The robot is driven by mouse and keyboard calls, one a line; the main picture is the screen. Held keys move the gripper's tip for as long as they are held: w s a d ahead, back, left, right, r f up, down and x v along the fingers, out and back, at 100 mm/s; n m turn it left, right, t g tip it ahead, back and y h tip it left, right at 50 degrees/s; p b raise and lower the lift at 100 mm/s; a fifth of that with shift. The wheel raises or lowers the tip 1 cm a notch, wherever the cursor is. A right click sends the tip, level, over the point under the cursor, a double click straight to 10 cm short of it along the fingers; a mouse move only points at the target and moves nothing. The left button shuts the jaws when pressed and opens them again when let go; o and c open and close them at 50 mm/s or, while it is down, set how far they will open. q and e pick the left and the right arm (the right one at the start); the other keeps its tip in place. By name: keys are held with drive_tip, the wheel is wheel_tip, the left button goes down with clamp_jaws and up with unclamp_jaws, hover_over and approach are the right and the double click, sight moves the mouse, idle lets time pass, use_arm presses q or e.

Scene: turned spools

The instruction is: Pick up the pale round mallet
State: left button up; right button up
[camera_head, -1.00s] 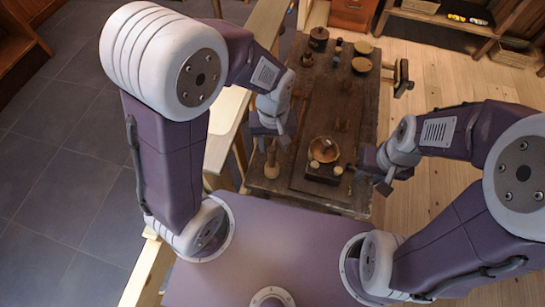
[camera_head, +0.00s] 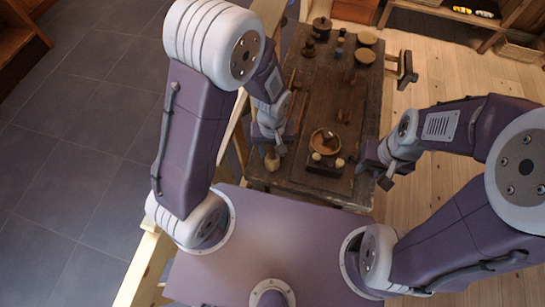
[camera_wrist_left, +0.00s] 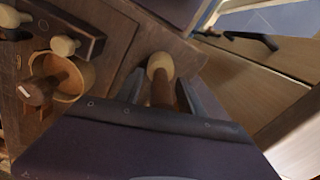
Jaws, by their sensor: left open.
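The pale round mallet (camera_head: 272,162) stands near the left front edge of the dark workbench (camera_head: 300,178), partly hidden by my left gripper. The left wrist view shows its pale round part (camera_wrist_left: 160,66) and a brown shaft running back between the fingers. My left gripper (camera_head: 271,147) is open over it; in the wrist view its fingers (camera_wrist_left: 162,92) are apart, one on each side of the shaft. I cannot tell whether they touch it. My right gripper (camera_head: 376,174) hangs by the bench's right edge, away from the mallet; its jaw opening is unclear.
Right of the mallet are a wooden bowl (camera_head: 325,141) with a dark-headed tool in it and a dark block (camera_head: 323,169) with pale knobs. Round pale-topped pieces (camera_head: 365,55) and a dark pot (camera_head: 321,27) stand at the far end. A pale wooden rail runs along the bench's left.

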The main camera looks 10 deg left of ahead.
use_arm(q)
clamp_jaws()
idle(1.4)
